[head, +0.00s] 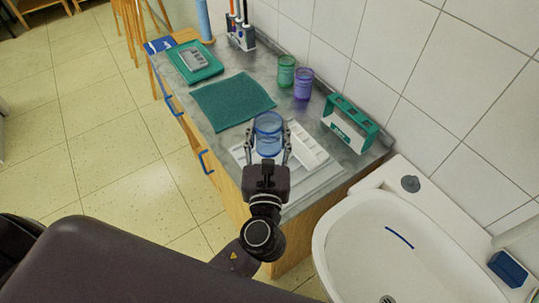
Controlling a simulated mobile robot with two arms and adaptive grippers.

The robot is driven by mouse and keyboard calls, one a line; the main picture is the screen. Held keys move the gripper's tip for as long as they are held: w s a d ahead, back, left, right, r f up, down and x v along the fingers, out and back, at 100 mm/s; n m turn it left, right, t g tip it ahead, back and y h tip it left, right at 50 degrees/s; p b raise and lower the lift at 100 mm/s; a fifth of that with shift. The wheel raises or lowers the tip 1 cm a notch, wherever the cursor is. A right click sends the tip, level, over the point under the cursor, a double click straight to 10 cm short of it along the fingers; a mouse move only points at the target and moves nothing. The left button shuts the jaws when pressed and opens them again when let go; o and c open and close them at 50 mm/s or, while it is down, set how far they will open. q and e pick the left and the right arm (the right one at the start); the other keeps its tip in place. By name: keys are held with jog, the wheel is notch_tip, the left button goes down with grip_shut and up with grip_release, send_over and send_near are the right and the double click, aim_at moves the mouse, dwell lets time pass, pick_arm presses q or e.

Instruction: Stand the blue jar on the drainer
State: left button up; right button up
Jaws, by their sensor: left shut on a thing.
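The blue jar (268,125) is see-through and upright in the head view, near the counter's front edge. My left gripper (268,145) has a finger on each side of it and is shut on it. A pale, flat board (318,181), which looks like the drainer, lies on the counter beside the sink. The jar is over or just beyond its far left part; my gripper hides some of the board. I cannot tell whether the jar's base touches anything. My right gripper is not in view.
A white sectioned tray (306,149) lies close right of the jar. A green-and-white holder (350,123), a green jar (287,71) and a purple jar (303,84) stand near the wall. A teal mat (232,101) lies beyond the jar. The sink (345,218) is at right.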

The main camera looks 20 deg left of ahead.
aim_at(268, 153)
pick_arm(q)
notch_tip(268, 153, down, 4)
jog(key=shift+w, duration=0.1)
jog(key=shift+f, duration=0.65)
notch_tip(268, 153, down, 4)
jog(key=shift+r+b, duration=0.25)
jog(key=shift+b, duration=0.3)
jog(key=shift+f, duration=0.3)
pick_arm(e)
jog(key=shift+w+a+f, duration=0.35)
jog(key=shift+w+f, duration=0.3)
pick_arm(q)
jog(key=shift+f, duration=0.1)
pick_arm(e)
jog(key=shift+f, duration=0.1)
pick_arm(q)
jog(key=o, duration=1.4)
jog(key=shift+c, duration=0.2)
